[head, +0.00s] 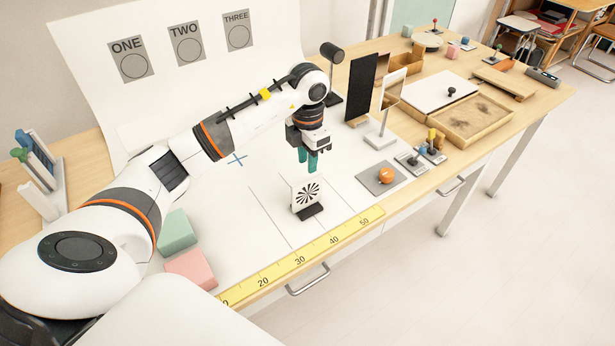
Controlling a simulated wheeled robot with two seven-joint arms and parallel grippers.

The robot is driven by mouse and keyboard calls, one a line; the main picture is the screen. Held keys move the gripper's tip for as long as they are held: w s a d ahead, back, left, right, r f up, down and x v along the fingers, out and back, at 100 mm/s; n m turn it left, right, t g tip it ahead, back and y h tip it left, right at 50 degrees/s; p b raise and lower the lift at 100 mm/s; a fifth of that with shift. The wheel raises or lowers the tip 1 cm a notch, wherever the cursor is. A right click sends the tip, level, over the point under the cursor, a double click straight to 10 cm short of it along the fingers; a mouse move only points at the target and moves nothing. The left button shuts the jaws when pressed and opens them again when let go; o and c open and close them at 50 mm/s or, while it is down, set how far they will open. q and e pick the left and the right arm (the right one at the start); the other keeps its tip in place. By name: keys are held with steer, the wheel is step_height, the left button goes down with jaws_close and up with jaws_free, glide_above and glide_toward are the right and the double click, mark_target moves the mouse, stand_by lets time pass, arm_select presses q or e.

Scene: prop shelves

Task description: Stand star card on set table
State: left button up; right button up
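The star card (306,193), white with a black radial star pattern, stands upright in a dark base (311,211) on the white set table (262,222). My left gripper (308,165) reaches in from the left and points down, with its teal fingers just above and behind the card's top edge in the picture. The two fingers show a small gap between them, and nothing is visible in it. Whether a fingertip touches the card is hard to tell. My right gripper is out of view.
A yellow ruler (312,254) runs along the front edge. An orange ball on a grey plate (367,185) is to the right. A mirror stand (378,139) and black panel (361,86) stand behind. Green (178,232) and pink (191,268) blocks lie at left.

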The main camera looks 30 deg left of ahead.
arm_select(q)
steer(key=shift+r, duration=1.5)
